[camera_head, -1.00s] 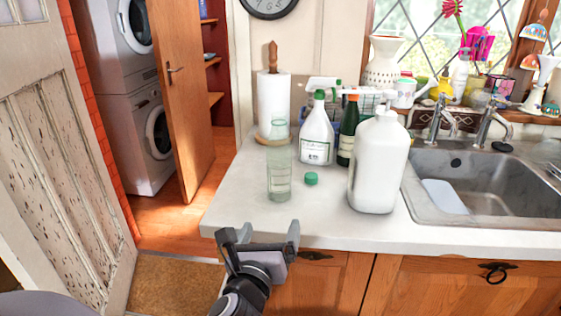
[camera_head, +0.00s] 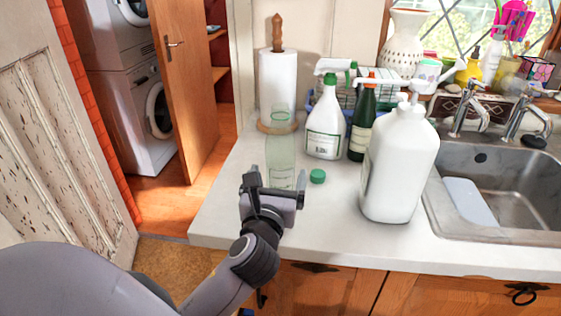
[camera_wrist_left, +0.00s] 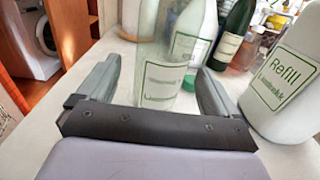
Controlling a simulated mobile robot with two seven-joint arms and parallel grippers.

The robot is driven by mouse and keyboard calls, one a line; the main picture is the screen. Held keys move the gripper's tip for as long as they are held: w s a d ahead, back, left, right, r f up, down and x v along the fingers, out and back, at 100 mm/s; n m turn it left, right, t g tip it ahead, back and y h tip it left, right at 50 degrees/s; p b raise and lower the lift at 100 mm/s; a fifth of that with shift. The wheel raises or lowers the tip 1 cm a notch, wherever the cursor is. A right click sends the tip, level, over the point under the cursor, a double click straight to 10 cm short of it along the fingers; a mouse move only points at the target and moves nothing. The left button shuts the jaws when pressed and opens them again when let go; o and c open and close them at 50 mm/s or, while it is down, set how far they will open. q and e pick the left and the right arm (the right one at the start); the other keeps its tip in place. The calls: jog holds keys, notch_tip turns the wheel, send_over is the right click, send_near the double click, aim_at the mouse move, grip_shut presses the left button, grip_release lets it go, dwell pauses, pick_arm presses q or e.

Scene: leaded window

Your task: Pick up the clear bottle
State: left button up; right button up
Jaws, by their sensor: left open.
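The clear bottle (camera_head: 280,150) stands upright on the white counter, a see-through greenish bottle with a faint label. My left gripper (camera_head: 277,180) is open just in front of its lower part and hides its base in the head view. My right gripper is not in view.
A green cap (camera_head: 317,176) lies right of the bottle. A white refill jug (camera_head: 398,165), a spray bottle (camera_head: 325,125) and a dark green bottle (camera_head: 361,132) stand to the right. A paper towel roll (camera_head: 278,85) stands behind. The sink (camera_head: 500,180) is far right.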

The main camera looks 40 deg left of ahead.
aim_at(281, 169)
pick_arm(q)
jog(key=shift+f+x, duration=0.2)
jog(key=shift+x, duration=1.65)
jog(key=shift+d, duration=0.1)
jog(key=c, duration=1)
jog(key=shift+r, duration=0.1)
